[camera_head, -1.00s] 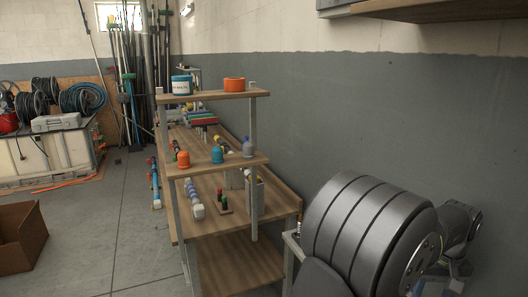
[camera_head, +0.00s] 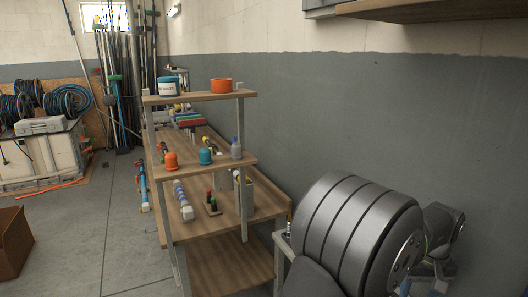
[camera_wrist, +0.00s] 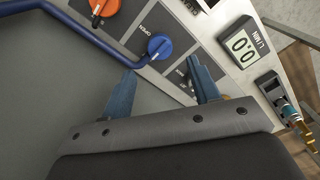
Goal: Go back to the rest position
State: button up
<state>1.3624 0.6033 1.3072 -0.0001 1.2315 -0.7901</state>
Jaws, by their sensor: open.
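My gripper (camera_wrist: 162,92) shows in the wrist view with its two blue-grey fingers spread apart and nothing between them. Just beyond the fingers is a panel (camera_wrist: 170,75) with a blue knob (camera_wrist: 159,46) and an orange knob (camera_wrist: 104,7). A meter with a digital display (camera_wrist: 245,46) reading 0.0 L/MIN sits to the right of the fingers. I cannot tell whether a fingertip touches the panel. In the head view my arm's large grey body fills the lower right, and the gripper does not show there.
A wooden shelf rack (camera_head: 200,97) with an orange tub (camera_head: 221,86) and a blue-and-white tub (camera_head: 168,87) stands left of my arm. Grey floor (camera_head: 95,225) between is open.

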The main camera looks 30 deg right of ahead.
notch_tip(320, 180, down, 7)
jog(key=shift+f, duration=0.1)
jog(key=shift+r+m, duration=0.25)
jog(key=shift+m, duration=0.55)
jog(key=m, duration=1.1)
jog(key=shift+m, duration=2.5)
